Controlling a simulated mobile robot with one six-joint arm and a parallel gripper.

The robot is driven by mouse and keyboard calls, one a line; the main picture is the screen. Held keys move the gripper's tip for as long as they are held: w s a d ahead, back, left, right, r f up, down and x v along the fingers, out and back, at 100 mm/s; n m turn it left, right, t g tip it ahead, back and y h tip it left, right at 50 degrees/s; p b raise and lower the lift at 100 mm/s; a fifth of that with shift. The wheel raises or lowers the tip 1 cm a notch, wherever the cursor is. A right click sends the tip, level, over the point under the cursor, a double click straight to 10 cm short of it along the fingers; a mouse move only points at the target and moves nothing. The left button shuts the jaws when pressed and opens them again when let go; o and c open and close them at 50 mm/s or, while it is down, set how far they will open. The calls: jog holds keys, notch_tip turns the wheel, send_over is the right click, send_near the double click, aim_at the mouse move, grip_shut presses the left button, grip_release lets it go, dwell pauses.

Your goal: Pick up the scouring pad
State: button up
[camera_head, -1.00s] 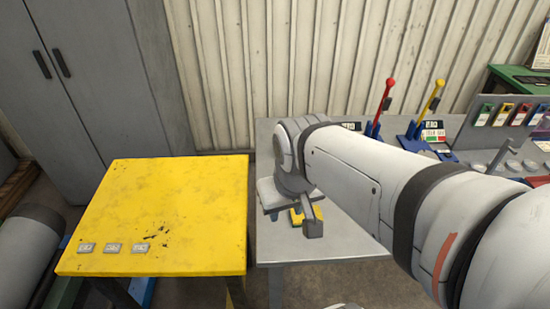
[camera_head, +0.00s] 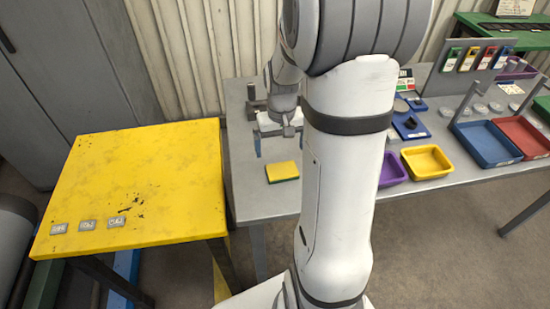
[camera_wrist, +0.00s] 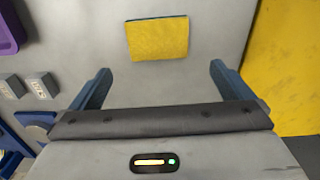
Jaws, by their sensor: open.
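The scouring pad (camera_head: 282,171) is yellow on top with a thin green edge and lies flat on the grey table, near its left end. In the wrist view the pad (camera_wrist: 157,41) is ahead of my gripper (camera_wrist: 155,85), roughly centred between the two blue fingers and beyond their tips. My gripper is open and empty. In the head view my gripper (camera_head: 277,143) is above the table, behind the pad and partly hidden by my own arm. The gripper and pad are apart.
A yellow table (camera_head: 140,180) with several small grey tags stands left of the grey table (camera_head: 262,203). Right of my arm are a purple tray (camera_head: 391,171), a yellow tray (camera_head: 426,161), a blue tray (camera_head: 486,144) and a red tray (camera_head: 522,136). The grey tabletop around the pad is clear.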

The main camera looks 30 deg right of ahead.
aim_at(281, 167)
notch_tip(281, 167, down, 8)
jog(key=shift+d+r+p, duration=0.1)
jog(key=shift+p, duration=0.2)
jog(key=shift+c, duration=0.2)
jog(key=c, duration=0.9)
jog(key=shift+o, duration=0.2)
